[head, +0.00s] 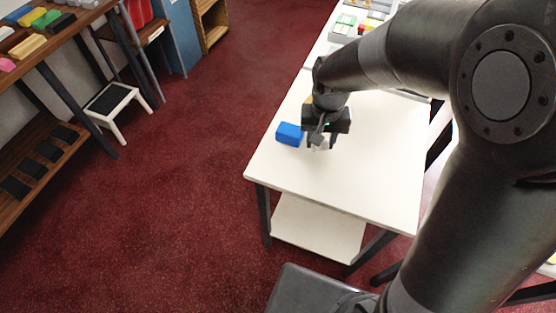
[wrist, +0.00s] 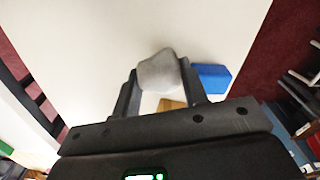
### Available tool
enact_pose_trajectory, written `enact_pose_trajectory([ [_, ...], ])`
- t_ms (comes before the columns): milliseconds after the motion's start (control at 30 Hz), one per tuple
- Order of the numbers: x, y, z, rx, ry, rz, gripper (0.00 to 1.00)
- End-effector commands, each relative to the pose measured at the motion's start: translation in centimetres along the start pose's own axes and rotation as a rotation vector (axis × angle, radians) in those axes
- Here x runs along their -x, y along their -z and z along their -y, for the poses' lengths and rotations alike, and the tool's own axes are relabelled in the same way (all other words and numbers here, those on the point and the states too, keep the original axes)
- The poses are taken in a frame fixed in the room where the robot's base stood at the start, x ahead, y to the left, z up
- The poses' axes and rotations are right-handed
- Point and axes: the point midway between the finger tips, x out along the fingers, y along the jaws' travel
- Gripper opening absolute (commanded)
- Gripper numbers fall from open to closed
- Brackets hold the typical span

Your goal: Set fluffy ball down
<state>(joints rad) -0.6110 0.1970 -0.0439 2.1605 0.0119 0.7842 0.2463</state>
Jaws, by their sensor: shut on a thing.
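The fluffy ball (wrist: 158,72) is a light grey, rounded lump between my fingertips in the wrist view. My gripper (wrist: 158,82) is shut on it. In the head view my gripper (head: 322,143) points down over the white table (head: 370,185), and only a pale bit of the ball (head: 321,147) shows under the fingers. The ball is at or just above the table top; I cannot tell if it touches.
A blue block (head: 290,134) lies on the table just left of my gripper; it also shows in the wrist view (wrist: 213,78). A tan piece (wrist: 171,104) shows behind the ball. The front and right of the table top are clear. A white step stool (head: 112,106) stands on the red carpet.

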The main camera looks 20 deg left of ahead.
Motion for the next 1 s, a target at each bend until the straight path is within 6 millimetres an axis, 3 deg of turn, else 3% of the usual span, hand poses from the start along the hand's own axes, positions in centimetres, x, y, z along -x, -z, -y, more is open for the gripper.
enact_pose_trajectory([
  [300, -4.2, 0.8, 6.9, 0.006, -0.001, 0.003, 0.19],
  [500, -6.1, 1.4, 10.1, 0.003, -0.001, 0.001, 0.19],
  [733, -7.3, 1.5, 10.9, 0.0, -0.001, 0.002, 0.19],
  [1000, -10.6, 1.5, 10.9, 0.0, 0.0, 0.0, 0.19],
])
